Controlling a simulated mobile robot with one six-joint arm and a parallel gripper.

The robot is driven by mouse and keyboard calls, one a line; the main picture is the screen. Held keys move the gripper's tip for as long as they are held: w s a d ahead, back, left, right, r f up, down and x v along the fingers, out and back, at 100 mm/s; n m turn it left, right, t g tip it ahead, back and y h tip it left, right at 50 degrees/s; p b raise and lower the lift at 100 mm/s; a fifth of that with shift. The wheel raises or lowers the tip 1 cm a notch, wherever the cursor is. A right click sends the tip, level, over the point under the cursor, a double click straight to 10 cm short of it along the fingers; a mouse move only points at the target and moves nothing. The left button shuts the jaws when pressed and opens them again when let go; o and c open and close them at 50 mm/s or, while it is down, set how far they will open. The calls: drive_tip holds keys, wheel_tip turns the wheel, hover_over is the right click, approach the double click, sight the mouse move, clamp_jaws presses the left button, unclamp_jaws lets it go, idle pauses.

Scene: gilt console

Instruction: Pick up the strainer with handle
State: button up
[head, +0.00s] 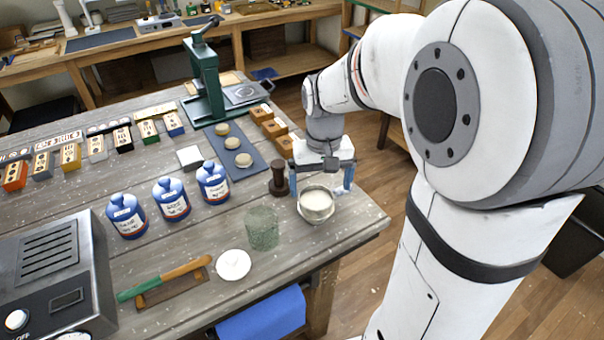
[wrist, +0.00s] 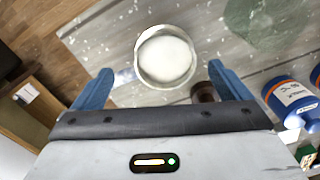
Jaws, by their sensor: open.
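A round, silvery cup-shaped vessel with a pale inside (head: 316,205), which looks like the strainer with handle, stands upright near the table's right corner. In the wrist view the vessel (wrist: 166,57) lies ahead of and between the fingers, with a small pale, blurred part at its lower left that may be the handle. My gripper (head: 321,182) is open and empty, with its blue fingers pointing down just behind the vessel. The gripper (wrist: 160,80) also shows in the wrist view with its fingers wide apart. Whether a finger touches the vessel I cannot tell.
A dark brown spool-shaped piece (head: 279,181) stands close beside the left finger. A greenish glass (head: 262,228), a white disc (head: 233,264) and blue-white bottles (head: 213,182) stand to the left. The wooden table's edge (head: 362,236) is close on the right.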

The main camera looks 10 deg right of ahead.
sight(316, 207)
drive_tip(key=f, duration=0.7)
drive_tip(key=shift+w+a+f, duration=0.1)
drive_tip(key=shift+a+f, duration=0.15)
drive_tip(key=shift+f, duration=0.1)
drive_tip(key=shift+c, duration=0.3)
drive_tip(key=c, duration=0.9)
drive_tip(key=shift+r, duration=0.1)
drive_tip(key=shift+c, duration=0.2)
